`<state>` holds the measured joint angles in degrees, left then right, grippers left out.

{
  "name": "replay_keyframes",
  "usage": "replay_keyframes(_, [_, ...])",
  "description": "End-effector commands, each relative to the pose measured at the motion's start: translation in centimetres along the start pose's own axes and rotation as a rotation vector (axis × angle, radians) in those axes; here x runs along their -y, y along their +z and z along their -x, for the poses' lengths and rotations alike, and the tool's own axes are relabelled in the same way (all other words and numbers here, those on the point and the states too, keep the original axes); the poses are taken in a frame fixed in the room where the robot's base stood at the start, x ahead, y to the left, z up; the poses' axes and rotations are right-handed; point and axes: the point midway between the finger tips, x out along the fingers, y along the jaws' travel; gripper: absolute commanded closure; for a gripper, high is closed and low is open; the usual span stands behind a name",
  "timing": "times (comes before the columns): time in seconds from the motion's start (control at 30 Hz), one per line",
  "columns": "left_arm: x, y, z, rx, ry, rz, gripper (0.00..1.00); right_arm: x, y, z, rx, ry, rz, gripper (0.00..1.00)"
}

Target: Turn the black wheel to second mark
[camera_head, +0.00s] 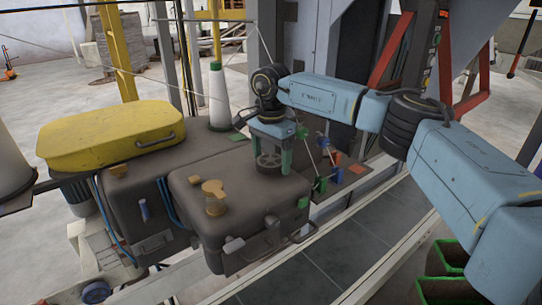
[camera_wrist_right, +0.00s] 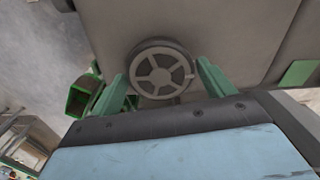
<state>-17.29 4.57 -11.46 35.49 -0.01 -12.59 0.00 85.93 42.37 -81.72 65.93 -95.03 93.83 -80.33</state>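The wheel (camera_wrist_right: 160,76) shows in the right wrist view as a dark grey round handwheel with several spokes and a small knob at its right rim. It sits on the brown-grey machine housing, and it also shows in the head view (camera_head: 268,163) on top of the housing. My right gripper (camera_head: 271,160) points down over the wheel. Its two green fingers (camera_wrist_right: 162,74) are spread apart, one on each side of the wheel, with gaps visible. I cannot make out any marks around the wheel. My left gripper is not in view.
A yellow cover (camera_head: 108,135) lies to the left. An orange-brown knob (camera_head: 214,197) stands on the housing (camera_head: 245,215) in front of the wheel. A white thread cone (camera_head: 218,97) stands behind. Small green and red parts (camera_head: 322,170) sit to the right. Green bins (camera_head: 440,289) are at lower right.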

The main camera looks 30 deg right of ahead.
Motion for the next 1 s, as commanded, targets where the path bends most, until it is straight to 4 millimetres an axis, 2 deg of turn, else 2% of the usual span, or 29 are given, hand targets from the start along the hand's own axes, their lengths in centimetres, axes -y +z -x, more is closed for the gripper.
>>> replay_keyframes(0.03, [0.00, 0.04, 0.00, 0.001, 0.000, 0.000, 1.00, 0.00, -0.01, 0.03, 0.000, 0.000, 0.000, 0.26])
replay_keyframes(0.23, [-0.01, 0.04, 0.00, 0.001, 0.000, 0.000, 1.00, 0.00, -0.01, 0.04, 0.000, 0.000, 0.000, 0.51])
replay_keyframes(0.63, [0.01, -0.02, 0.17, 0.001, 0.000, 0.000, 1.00, 0.00, -0.02, 0.08, 0.000, 0.001, -0.083, 0.51])
replay_keyframes(1.0, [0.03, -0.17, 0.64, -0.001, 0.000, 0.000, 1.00, -0.04, 0.00, 0.10, 0.000, 0.001, -0.385, 0.51])
